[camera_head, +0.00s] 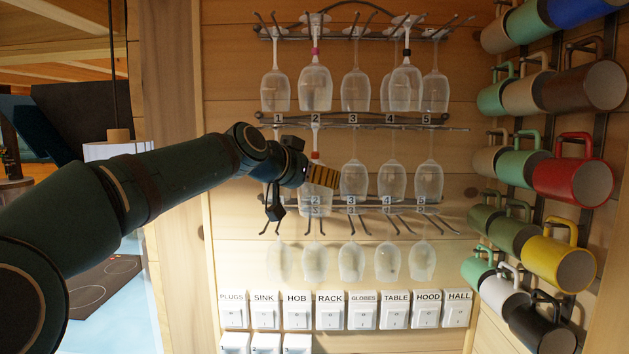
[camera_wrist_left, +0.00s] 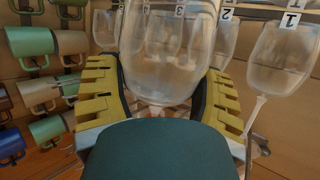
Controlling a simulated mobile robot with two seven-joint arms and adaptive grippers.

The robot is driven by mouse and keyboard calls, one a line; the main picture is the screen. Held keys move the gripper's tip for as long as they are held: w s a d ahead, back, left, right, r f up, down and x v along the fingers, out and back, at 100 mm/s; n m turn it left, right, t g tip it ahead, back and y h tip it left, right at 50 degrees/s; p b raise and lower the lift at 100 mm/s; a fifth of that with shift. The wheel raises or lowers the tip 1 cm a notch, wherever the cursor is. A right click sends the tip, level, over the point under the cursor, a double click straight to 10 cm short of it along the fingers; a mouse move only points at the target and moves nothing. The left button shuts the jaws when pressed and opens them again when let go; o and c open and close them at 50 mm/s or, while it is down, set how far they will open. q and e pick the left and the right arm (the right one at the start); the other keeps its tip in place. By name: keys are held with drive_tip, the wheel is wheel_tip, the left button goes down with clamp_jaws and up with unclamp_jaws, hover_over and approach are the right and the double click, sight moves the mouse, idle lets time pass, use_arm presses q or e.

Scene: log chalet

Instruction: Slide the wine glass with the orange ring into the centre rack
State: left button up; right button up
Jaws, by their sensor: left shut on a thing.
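The wine glass with the orange ring (camera_head: 315,203) hangs upside down, bowl low, near label 2 of the centre rack (camera_head: 455,129). Its small orange-red ring (camera_head: 315,155) shows on the stem just above my gripper. My left gripper (camera_head: 322,177) is shut on this glass's bowl, its yellow fingers partly covering it. In the left wrist view the clear bowl (camera_wrist_left: 160,75) fills the space between the two yellow fingers. The foot of the glass is near the rack's rails; I cannot tell whether it sits in them. My right gripper is not in view.
Glasses hang close by: one beside label 3 (camera_head: 354,182) and others further right. A top rack (camera_head: 345,33) and a lower rack (camera_head: 375,203) carry more glasses. Mugs (camera_head: 575,178) hang on the right wall. Labelled switches (camera_head: 330,310) line the wall below.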

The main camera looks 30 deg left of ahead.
use_arm(q)
drive_tip(key=shift+w+a+f, duration=0.1)
drive_tip(key=shift+w+a, duration=0.3)
drive_tip(key=shift+w, duration=0.3)
drive_tip(key=shift+w+a+r, duration=0.1)
drive_tip(key=shift+w+a, duration=0.35)
drive_tip(key=shift+w, duration=0.2)
drive_tip(key=shift+w+a+f, duration=0.1)
drive_tip(key=shift+w+a, duration=0.3)
drive_tip(key=shift+w, duration=0.3)
drive_tip(key=o, duration=0.9)
drive_tip(key=v, duration=0.7)
idle(4.0)
